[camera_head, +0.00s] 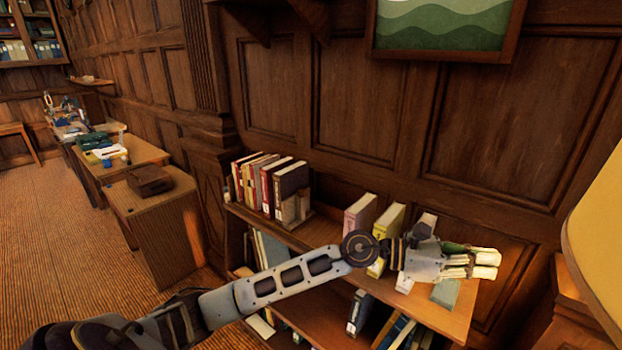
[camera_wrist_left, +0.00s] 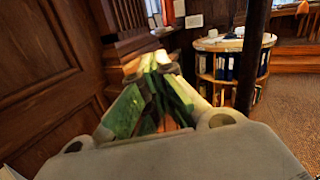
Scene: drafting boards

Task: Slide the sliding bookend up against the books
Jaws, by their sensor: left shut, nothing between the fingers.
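My left gripper (camera_head: 486,264) is shut and empty above the right part of the shelf top; its fingers point right. A green piece (camera_head: 445,291) shows just below the fingers, partly hidden by them; it may be the sliding bookend, but I cannot tell for sure. Pink (camera_head: 361,214) and yellow (camera_head: 390,220) books stand to the left of my gripper. In the left wrist view, green pieces (camera_wrist_left: 124,112) show around the fingers (camera_wrist_left: 148,66). My right gripper is out of view.
A row of books (camera_head: 264,184) stands at the left end of the shelf top, with a wooden block (camera_head: 297,208) against its right side. Panelled wall stands behind.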

